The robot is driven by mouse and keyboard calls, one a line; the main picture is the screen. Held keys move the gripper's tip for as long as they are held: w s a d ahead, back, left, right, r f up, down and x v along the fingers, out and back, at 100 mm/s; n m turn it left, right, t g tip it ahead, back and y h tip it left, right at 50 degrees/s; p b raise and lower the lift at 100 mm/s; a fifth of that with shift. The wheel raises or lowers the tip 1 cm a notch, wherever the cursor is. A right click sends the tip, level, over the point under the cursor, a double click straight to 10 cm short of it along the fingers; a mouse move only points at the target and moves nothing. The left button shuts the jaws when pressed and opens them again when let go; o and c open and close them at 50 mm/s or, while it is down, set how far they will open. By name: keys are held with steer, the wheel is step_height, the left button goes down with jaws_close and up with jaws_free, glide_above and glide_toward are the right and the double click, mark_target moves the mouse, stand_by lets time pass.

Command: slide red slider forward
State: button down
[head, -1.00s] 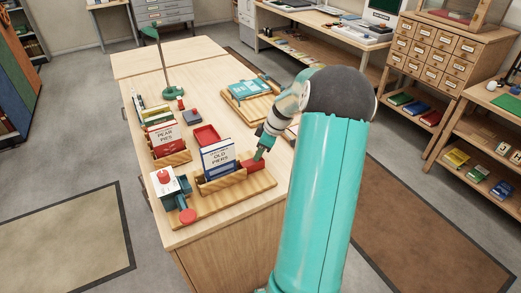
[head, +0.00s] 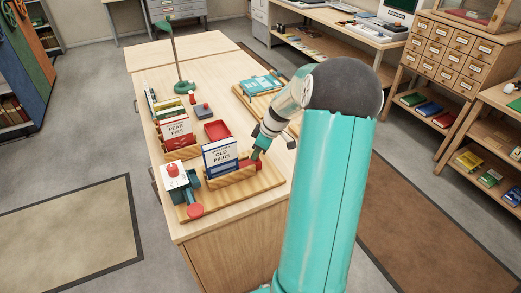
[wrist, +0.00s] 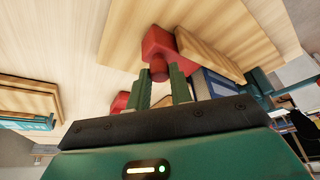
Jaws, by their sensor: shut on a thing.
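The red slider (head: 249,164) is a small red block on a wooden board (head: 268,182), close against the right end of a wooden holder (head: 232,177) with the upright "Old Piers" book (head: 220,158). In the wrist view the red slider (wrist: 158,42) shows a round knob facing me. My gripper (head: 258,153) reaches down from the right onto it. In the wrist view the green fingers of my gripper (wrist: 162,75) stand on both sides of the knob, shut on it. My arm hides part of the desk's right side.
A red tray (head: 217,130) lies behind the book. A white and teal device with a red knob (head: 195,211) sits at the board's front left. A "Pear Pies" book (head: 176,132) and a green lamp (head: 185,86) stand farther back.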

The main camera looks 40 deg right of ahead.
steer(key=c, duration=1.3)
jaws_free()
steer(key=shift+a, duration=0.1)
steer(key=shift+o, duration=0.2)
steer(key=v, duration=1.3)
steer(key=shift+s+r, duration=0.2)
steer(key=shift+r, duration=0.15)
